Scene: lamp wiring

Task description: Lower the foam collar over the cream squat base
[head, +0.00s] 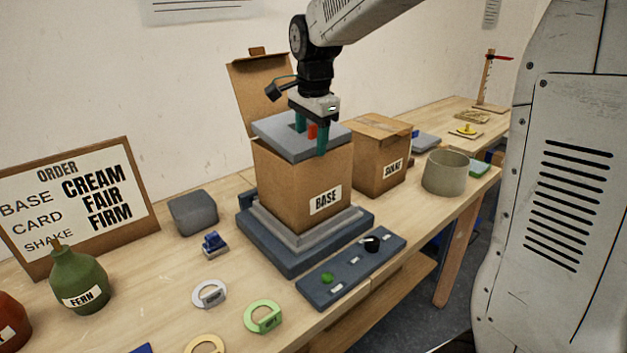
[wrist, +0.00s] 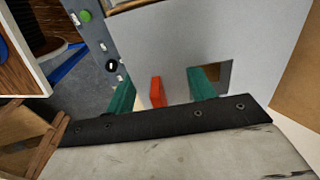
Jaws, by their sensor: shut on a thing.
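The foam collar (head: 273,132) is a flat grey slab with a square hole. It lies across the top of the open cardboard box labelled BASE (head: 290,188); I cannot tell whether it touches the rim. My gripper (head: 311,140) is shut on one side strip of the collar, one teal finger at the hole and the other at the outer edge, with a red tab between them. The wrist view shows the collar (wrist: 235,45), the red tab (wrist: 157,92) and my gripper (wrist: 162,92). The cream squat base is not visible; the collar covers the box's opening.
The box stands on a stepped grey platform (head: 262,245), its flap (head: 262,90) raised behind. A SHADE box (head: 380,155) and a round grey-beige drum (head: 445,173) stand to the right. A control strip (head: 345,280) lies in front. An order board (head: 75,205) stands left.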

